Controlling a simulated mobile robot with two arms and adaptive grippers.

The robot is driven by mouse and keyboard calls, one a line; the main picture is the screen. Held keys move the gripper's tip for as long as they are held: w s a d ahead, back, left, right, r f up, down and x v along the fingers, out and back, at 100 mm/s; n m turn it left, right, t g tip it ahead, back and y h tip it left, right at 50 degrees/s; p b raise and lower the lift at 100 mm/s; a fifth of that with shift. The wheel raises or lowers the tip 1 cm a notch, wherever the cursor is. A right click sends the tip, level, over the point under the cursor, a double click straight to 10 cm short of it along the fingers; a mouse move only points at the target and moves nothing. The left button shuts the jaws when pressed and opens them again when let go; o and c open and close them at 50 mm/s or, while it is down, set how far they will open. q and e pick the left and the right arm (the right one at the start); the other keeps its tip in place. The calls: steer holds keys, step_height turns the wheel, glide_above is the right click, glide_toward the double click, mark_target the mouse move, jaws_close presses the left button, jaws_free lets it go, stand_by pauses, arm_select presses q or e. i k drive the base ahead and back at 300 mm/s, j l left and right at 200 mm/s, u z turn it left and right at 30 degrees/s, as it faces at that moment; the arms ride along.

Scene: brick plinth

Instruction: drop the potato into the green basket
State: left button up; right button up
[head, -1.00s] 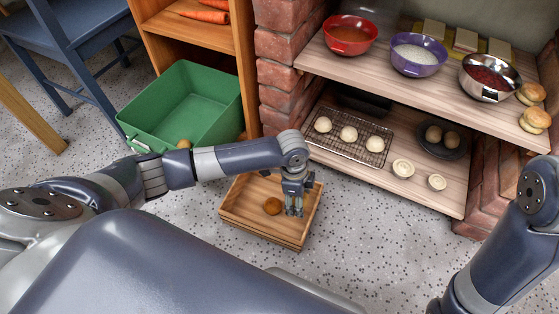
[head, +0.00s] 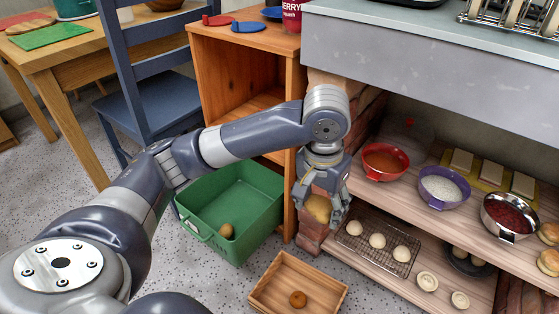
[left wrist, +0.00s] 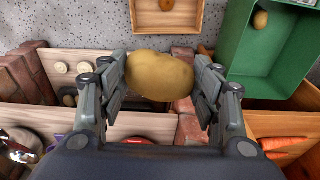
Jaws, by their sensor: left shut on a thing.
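My left gripper (head: 321,212) is shut on a yellow-brown potato (head: 318,207), held up in front of the brick pillar. In the left wrist view the potato (left wrist: 160,76) sits between both fingers of the gripper (left wrist: 160,85). The green basket (head: 254,238) stands on the floor, lower left of the gripper in the head view, with one brown potato (head: 226,231) inside. The basket also shows at the upper right of the left wrist view (left wrist: 236,62). My right gripper is not in view.
A wooden crate (head: 265,301) with one round brown item (head: 298,299) stands on the floor. An orange wooden cabinet (head: 290,205) stands beside the basket. Shelves at right hold bowls (head: 444,187) and a wire rack (head: 350,243). A blue chair (head: 157,100) stands behind the basket.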

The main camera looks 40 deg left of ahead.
mark_target(235, 215)
steer(key=j, duration=0.6)
steer(key=k+j, duration=0.1)
steer(key=j, duration=0.45)
steer(key=k+j, duration=0.1)
steer(key=j, duration=0.5)
steer(key=i+j, duration=0.2)
steer(key=j, duration=0.2)
steer(key=i+j, duration=0.25)
steer(key=j, duration=0.15)
steer(key=l+z, duration=0.05)
